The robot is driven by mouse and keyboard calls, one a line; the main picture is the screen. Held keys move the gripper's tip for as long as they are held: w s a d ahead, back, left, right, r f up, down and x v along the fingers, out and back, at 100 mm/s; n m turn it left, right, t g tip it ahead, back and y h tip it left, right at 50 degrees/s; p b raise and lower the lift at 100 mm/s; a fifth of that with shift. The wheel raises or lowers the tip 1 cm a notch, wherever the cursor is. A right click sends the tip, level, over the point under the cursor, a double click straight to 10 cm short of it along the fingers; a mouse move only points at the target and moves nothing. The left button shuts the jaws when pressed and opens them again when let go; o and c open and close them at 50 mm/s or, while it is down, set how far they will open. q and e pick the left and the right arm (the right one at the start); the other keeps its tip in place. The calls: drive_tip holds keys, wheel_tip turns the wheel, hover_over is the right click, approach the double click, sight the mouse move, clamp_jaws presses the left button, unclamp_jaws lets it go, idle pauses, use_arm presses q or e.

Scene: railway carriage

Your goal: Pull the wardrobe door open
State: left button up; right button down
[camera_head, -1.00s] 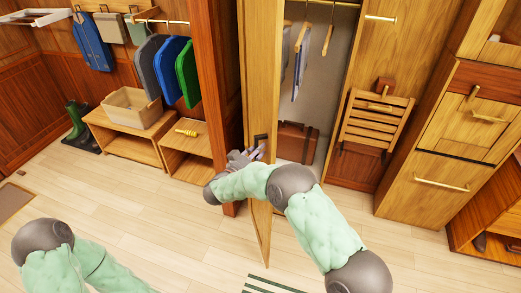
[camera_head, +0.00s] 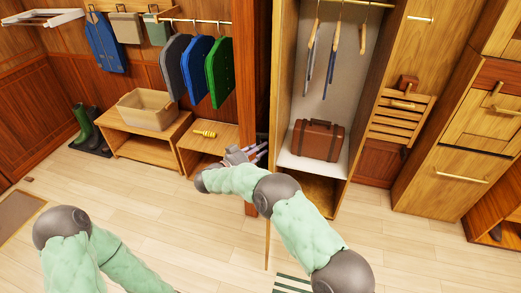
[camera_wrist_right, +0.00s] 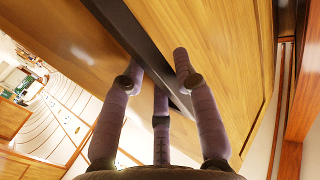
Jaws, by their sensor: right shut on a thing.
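The wardrobe door (camera_head: 268,240) stands swung out from the wardrobe and shows nearly edge-on in the head view. In the right wrist view its wooden face (camera_wrist_right: 215,45) fills much of the picture, with a dark bar handle (camera_wrist_right: 120,28) running across it. My right gripper (camera_head: 260,150) is shut on the handle, its fingers (camera_wrist_right: 160,75) on both sides of the bar. My left gripper is out of view; only part of that arm shows at lower left.
A bench with a basket (camera_head: 146,109) and a low shelf (camera_head: 215,145) stand left of the door. Jackets (camera_head: 197,70) hang above them. Drawer cabinets (camera_head: 440,170) stand to the right. A striped mat (camera_head: 292,284) lies in front. The floor at centre left is clear.

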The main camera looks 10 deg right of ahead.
drive_tip(key=shift+s+f, duration=0.15)
drive_tip(key=shift+f, duration=0.25)
drive_tip(key=c, duration=1.2)
unclamp_jaws()
drive_tip(key=shift+c, duration=0.2)
drive_tip(key=shift+o, duration=0.9)
drive_tip(key=shift+a, duration=0.1)
drive_tip(key=shift+r, duration=0.25)
drive_tip(key=v, duration=1.2)
